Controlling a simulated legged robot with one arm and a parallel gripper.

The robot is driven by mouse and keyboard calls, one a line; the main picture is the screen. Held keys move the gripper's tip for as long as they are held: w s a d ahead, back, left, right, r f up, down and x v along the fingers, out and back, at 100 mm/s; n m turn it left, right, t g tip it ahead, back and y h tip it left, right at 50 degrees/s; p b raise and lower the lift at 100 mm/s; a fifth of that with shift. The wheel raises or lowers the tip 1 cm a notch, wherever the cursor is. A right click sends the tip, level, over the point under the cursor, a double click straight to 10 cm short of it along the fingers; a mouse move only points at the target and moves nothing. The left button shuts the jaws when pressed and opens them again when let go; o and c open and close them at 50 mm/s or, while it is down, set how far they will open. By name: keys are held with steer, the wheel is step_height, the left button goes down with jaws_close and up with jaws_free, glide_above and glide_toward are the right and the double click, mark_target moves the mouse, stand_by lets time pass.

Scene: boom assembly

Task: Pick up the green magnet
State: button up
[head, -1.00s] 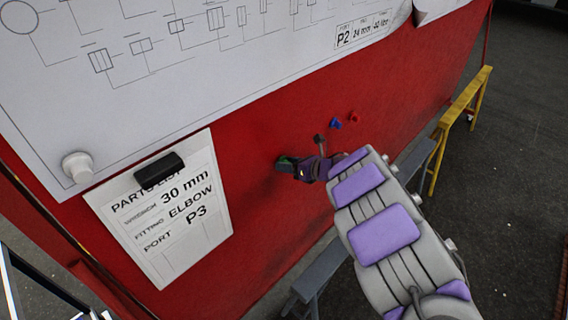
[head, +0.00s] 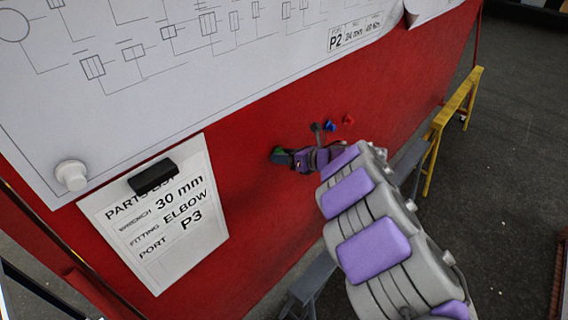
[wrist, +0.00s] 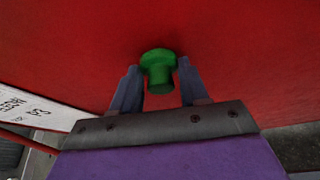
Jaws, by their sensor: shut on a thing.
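The green magnet (wrist: 158,68) is a small knob with a wide round head, between the two fingers of my gripper (wrist: 158,90) in the wrist view. The gripper is shut on it. In the head view my gripper (head: 286,156) is close to the red board, with a bit of the green magnet (head: 279,150) showing at its tip. I cannot tell whether the magnet touches the board.
The red board (head: 250,200) carries a large drawing (head: 180,80) and a parts list (head: 165,230) under a black clip (head: 154,176). A blue magnet (head: 329,126) and a red magnet (head: 348,120) sit right of my gripper. A yellow trestle (head: 455,110) stands at right.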

steer(key=shift+r, duration=0.65)
steer(key=shift+d+r, duration=0.1)
steer(key=shift+r, duration=0.2)
steer(key=s+d, duration=1.2)
steer(key=d, duration=0.3)
steer(key=shift+d+b, duration=0.15)
steer(key=shift+b, duration=0.3)
